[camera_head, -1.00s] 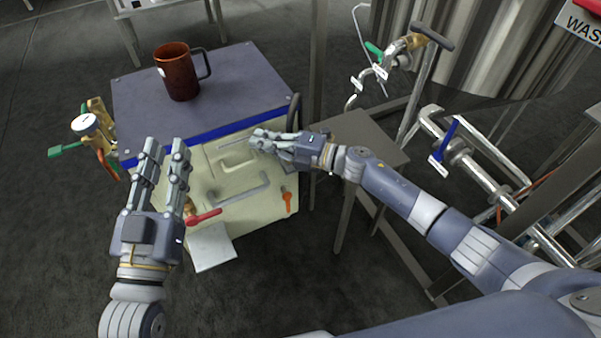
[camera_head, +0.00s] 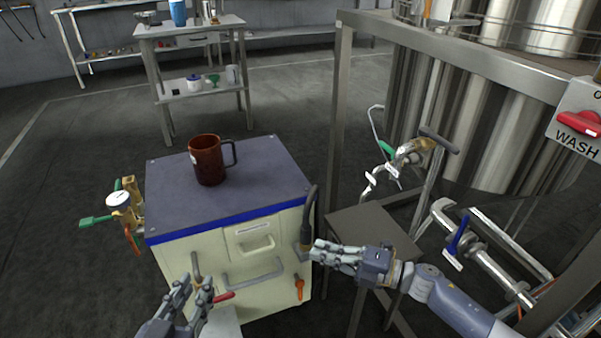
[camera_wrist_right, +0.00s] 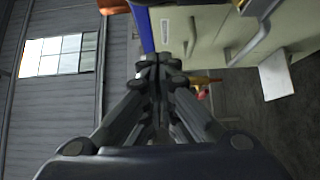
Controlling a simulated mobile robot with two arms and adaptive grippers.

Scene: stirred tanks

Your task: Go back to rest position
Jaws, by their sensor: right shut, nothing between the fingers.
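My left gripper (camera_head: 190,296) is at the bottom of the head view, in front of the cream cabinet. Its two fingers stand apart with a gap between them, and it holds nothing that I can see. My right gripper (camera_head: 318,252) is at the cabinet's right front side, pointing left. It is shut and empty; its closed fingers also show in the right wrist view (camera_wrist_right: 158,62). I cannot tell whether it touches the cabinet.
The cream cabinet (camera_head: 180,261) has a dark top with a brown mug (camera_head: 208,160) on it. A small grey table (camera_head: 375,222) and steel tank frame stand at right. A valve with a gauge (camera_head: 119,201) sticks out left. Worktable (camera_head: 190,27) stands behind.

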